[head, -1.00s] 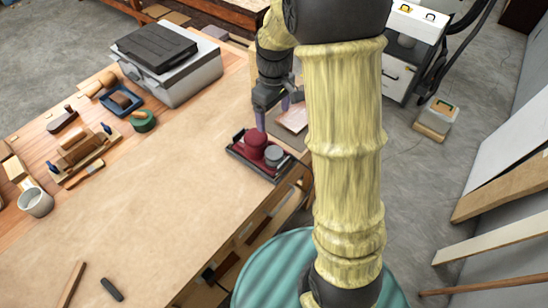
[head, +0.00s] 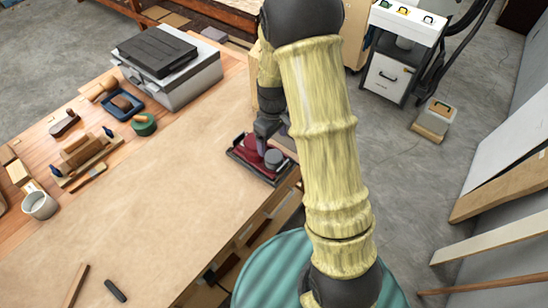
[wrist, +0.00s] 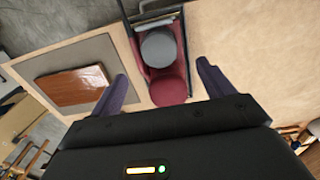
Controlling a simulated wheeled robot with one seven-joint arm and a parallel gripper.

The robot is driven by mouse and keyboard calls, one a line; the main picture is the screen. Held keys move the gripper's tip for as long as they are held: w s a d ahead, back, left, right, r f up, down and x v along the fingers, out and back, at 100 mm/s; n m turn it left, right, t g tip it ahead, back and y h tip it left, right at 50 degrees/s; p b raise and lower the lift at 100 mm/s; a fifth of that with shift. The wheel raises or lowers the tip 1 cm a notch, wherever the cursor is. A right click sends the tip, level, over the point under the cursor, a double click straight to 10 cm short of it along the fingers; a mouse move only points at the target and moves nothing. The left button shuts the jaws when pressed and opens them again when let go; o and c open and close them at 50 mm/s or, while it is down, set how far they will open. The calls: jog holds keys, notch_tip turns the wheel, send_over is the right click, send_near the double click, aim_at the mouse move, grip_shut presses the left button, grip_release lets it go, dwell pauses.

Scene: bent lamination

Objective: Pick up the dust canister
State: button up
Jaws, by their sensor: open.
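The grey round canister (head: 273,158), which I take to be the dust canister, sits on the red sander (head: 250,150) at the table's right edge. In the wrist view the grey canister (wrist: 158,48) shows its flat top, beyond the sander's round dark red knob (wrist: 168,90). My gripper (head: 264,136) is over the sander in the head view. In the wrist view my open gripper (wrist: 164,84) has one purple finger on each side of the red knob, with nothing held between them. The canister lies farther up the picture than the fingertips. Finger height above the sander is unclear.
A brown wooden block (wrist: 73,85) on a grey sheet lies left of the sander in the wrist view. The workbench (head: 170,200) is bare left of the sander. A grey case (head: 180,80) stands at the back, with tools and a mug (head: 38,204) at far left.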

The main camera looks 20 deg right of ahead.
aim_at(273, 156)
jog(key=shift+f, duration=1.5)
jog(key=shift+s, duration=0.15)
jog(key=shift+f+p, duration=0.1)
jog(key=shift+p, duration=0.3)
jog(key=shift+d+f+p, duration=0.15)
jog(key=shift+f+p, duration=0.9)
jog(key=shift+f, duration=1.4)
jog(key=c, duration=1.2)
